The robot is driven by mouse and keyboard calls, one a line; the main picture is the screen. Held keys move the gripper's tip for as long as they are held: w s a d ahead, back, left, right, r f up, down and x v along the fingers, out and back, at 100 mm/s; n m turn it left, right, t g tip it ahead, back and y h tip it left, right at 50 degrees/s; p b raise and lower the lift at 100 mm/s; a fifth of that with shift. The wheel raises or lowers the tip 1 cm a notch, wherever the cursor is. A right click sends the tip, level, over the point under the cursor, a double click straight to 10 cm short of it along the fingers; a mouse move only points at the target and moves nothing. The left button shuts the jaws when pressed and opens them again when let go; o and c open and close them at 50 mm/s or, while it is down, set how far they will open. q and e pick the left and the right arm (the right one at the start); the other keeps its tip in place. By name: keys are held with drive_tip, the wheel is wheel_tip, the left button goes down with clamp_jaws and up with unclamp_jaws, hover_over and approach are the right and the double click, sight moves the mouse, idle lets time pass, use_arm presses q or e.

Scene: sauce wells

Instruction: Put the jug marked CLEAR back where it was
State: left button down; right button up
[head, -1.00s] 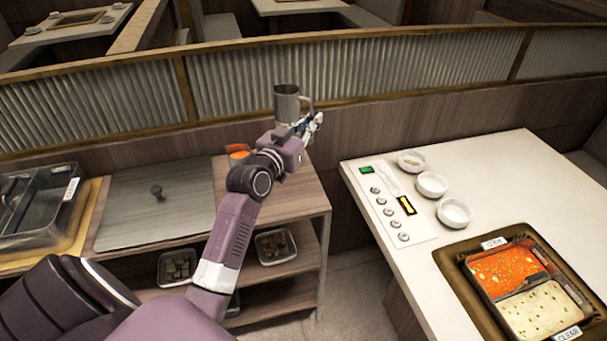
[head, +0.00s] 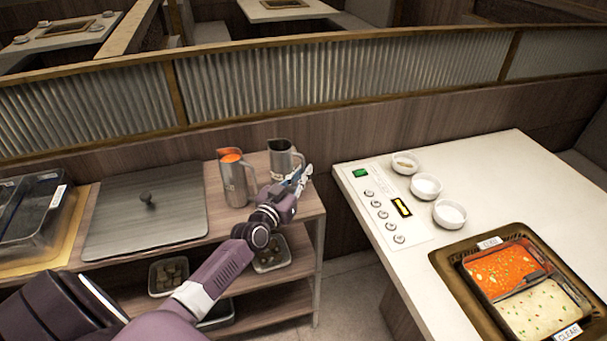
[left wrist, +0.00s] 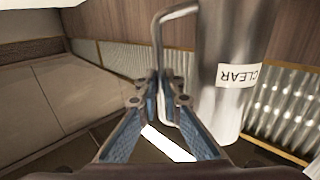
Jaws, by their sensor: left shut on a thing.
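The metal jug marked CLEAR (head: 281,157) is at the right end of the wooden side shelf top. In the left wrist view the jug (left wrist: 227,105) fills the right side, with its CLEAR label facing the camera. My left gripper (head: 299,177) is shut on the jug's handle; its fingers (left wrist: 160,92) close around the handle in the left wrist view. The jug looks upright in the head view. Whether its base touches the shelf I cannot tell, as my gripper hides part of it. My right gripper is not in view.
A second metal jug (head: 237,180) with orange-red contents stands just left of the CLEAR jug. A grey lid (head: 147,212) lies further left. At right, the white table (head: 455,165) holds a divided pot (head: 527,286) and several small bowls.

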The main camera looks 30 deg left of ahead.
use_arm(q)
drive_tip(key=shift+r, duration=0.15)
drive_tip(key=c, duration=2.5)
unclamp_jaws()
drive_tip(key=shift+f, duration=0.2)
drive_tip(key=o, duration=0.4)
drive_tip(key=shift+r, duration=0.1)
